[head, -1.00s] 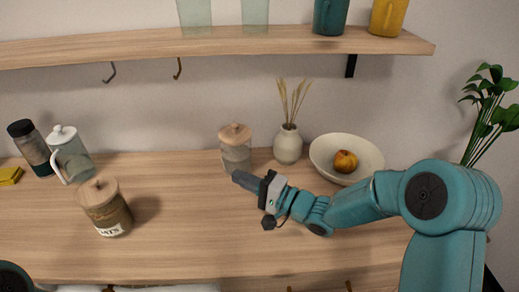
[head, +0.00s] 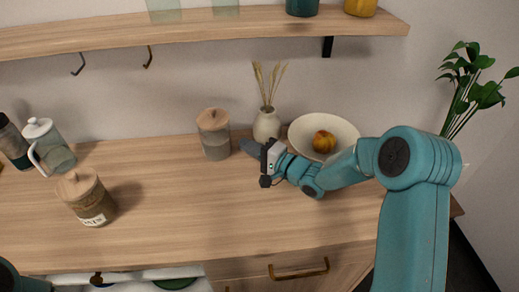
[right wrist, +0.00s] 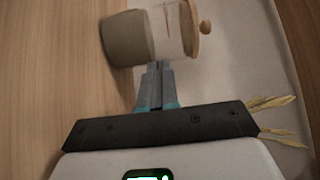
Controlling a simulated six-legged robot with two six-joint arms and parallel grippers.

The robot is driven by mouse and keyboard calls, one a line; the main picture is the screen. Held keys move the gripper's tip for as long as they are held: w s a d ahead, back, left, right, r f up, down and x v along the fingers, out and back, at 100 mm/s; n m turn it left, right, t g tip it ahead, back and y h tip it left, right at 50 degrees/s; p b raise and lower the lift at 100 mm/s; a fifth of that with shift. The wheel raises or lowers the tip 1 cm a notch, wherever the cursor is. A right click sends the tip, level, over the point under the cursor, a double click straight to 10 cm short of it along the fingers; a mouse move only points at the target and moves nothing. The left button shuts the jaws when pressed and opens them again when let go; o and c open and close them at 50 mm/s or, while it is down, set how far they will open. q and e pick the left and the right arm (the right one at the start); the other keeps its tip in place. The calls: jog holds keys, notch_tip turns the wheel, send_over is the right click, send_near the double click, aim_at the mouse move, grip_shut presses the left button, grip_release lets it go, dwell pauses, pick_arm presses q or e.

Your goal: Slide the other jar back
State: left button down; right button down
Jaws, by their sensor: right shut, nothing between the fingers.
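A glass jar with a wooden lid and grey contents (head: 216,145) stands upright at the back of the wooden counter. It also shows in the right wrist view (right wrist: 126,40). A second wooden-lidded jar, brown with a lettered label (head: 88,200), stands upright nearer the front left. My right gripper (head: 245,146) is shut and empty, its tip just right of the back jar. In the right wrist view the shut fingertips (right wrist: 158,68) are close to that jar's side; I cannot tell if they touch. My left gripper is not in view.
A vase with dried stalks (head: 266,125) and a white bowl holding a fruit (head: 344,127) stand right of the back jar. A glass pitcher (head: 52,150) and a dark-lidded bottle (head: 12,145) are at left. A shelf (head: 200,28) hangs above. The counter's middle front (head: 210,215) is clear.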

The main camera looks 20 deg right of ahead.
aim_at(224, 140)
jog(key=x, duration=0.2)
jog(key=shift+w+a+r, duration=0.1)
jog(key=shift+w+a, duration=0.4)
jog(key=shift+w, duration=0.3)
jog(key=shift+w+a, duration=0.25)
jog(key=shift+a, duration=1.1)
